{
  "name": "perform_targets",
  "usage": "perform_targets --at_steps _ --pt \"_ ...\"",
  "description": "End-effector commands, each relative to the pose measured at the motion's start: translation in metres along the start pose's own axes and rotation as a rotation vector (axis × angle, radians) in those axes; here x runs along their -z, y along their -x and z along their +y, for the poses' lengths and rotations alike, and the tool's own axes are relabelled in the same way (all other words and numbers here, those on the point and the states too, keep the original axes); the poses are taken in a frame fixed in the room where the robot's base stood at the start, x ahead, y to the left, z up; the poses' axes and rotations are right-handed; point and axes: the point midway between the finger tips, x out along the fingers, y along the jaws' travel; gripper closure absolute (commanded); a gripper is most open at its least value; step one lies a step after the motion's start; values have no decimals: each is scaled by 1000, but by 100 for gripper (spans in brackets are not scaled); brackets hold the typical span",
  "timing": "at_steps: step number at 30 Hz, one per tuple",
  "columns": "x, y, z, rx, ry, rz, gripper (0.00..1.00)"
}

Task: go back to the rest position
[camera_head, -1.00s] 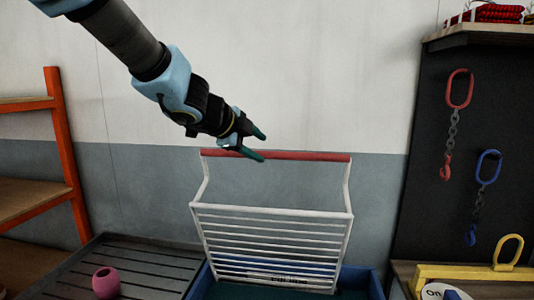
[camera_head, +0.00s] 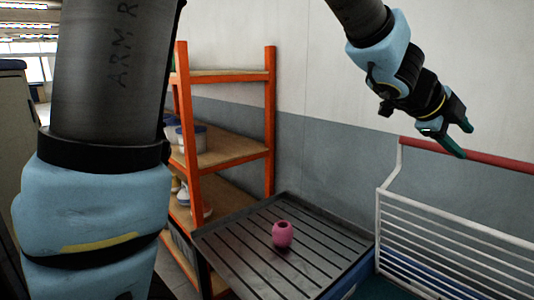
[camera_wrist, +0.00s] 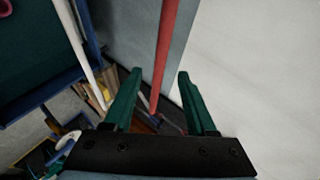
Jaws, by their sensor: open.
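My gripper (camera_head: 461,139) is at the upper right of the head view, in the air by the left end of the red bar of a white wire rack. Its green fingers are spread, with nothing held. In the wrist view my gripper (camera_wrist: 158,95) also shows open. The red bar (camera_wrist: 166,50) runs through the picture between and beyond the fingers there. Whether a finger touches the bar cannot be told.
A pink pot (camera_head: 282,235) sits on a dark slatted tray (camera_head: 225,240). An orange shelf (camera_head: 270,120) stands behind. The air above the tray is clear.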

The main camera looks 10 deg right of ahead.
Motion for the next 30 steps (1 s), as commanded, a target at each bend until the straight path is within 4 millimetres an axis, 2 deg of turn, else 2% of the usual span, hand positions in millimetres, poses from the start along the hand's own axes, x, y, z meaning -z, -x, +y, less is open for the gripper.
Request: perform_targets --at_steps 4,8,9,12,16,19,22,24,27,30 --pt "-74 15 18 26 198 -153 43" --pt "-157 44 52 58 456 -345 43" --pt "-181 56 66 67 537 -406 43" --pt "-233 88 106 87 744 -553 43" --pt "-286 136 169 113 1028 -743 43" --pt "-312 175 225 130 1264 -884 43" --pt "-323 214 285 147 1521 -1019 43" --pt "-321 237 325 158 1702 -1099 43" --pt "-309 262 373 171 1943 -1186 43" --pt "-293 275 404 180 2132 -1235 43"
